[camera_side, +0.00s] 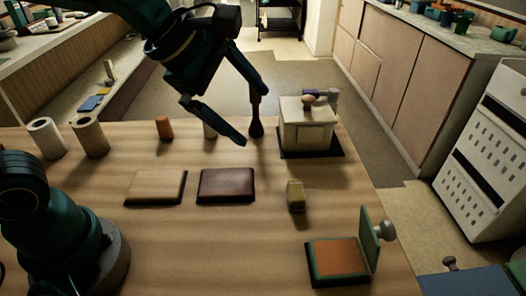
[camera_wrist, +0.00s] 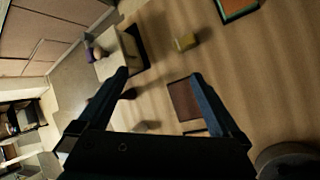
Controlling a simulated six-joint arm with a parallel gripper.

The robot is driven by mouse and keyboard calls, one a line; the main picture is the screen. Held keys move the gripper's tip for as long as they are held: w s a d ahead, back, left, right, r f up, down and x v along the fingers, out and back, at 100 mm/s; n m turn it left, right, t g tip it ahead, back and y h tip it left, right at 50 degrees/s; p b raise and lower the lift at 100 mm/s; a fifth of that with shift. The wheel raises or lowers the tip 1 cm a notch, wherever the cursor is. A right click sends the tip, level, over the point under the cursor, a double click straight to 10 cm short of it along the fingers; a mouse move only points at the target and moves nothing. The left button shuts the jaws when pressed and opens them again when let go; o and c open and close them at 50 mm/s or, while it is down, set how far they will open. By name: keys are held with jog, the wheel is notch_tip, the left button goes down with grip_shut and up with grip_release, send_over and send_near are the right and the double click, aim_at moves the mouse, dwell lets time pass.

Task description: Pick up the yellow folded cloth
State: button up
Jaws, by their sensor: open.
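The yellow folded cloth appears to be the small, dull yellow, block-shaped piece (camera_side: 296,196) on the right half of the wooden table. It also shows in the wrist view (camera_wrist: 185,42), beyond my fingertips. My gripper (camera_side: 252,118) is above the back middle of the table, to the left of and behind the cloth. In the wrist view my gripper (camera_wrist: 160,75) has its two fingers wide apart with nothing held between them. The cloth is apart from both fingers and fully uncovered.
A cream box (camera_side: 307,126) on a dark base stands behind the cloth. A dark brown board (camera_side: 226,184) and a light board (camera_side: 155,187) lie left of it. A green-framed orange tray (camera_side: 340,258) with an upright panel is in front right. A dark-ended upright utensil (camera_side: 256,129) stands near my fingers.

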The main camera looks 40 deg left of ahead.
aim_at(296, 189)
jog(key=w+d+f+n+g, duration=0.1)
jog(key=f+n, duration=0.1)
jog(key=f, duration=0.2)
jog(key=w+d+f+n+g, duration=0.1)
jog(key=w+d+f+n, duration=0.1)
jog(key=f, duration=0.3)
jog(key=w+d+f+n+g, duration=0.1)
jog(key=w+d+f+n, duration=0.1)
jog(key=f, duration=0.2)
jog(key=shift+d+f+n+h, duration=0.2)
jog(key=shift+n+h, duration=0.1)
jog(key=shift+d+f+g, duration=0.25)
jog(key=shift+f+g, duration=0.05)
jog(key=shift+f, duration=0.4)
jog(key=shift+x, duration=1.95)
jog(key=shift+w, duration=0.1)
jog(key=shift+a, duration=0.1)
grip_shut()
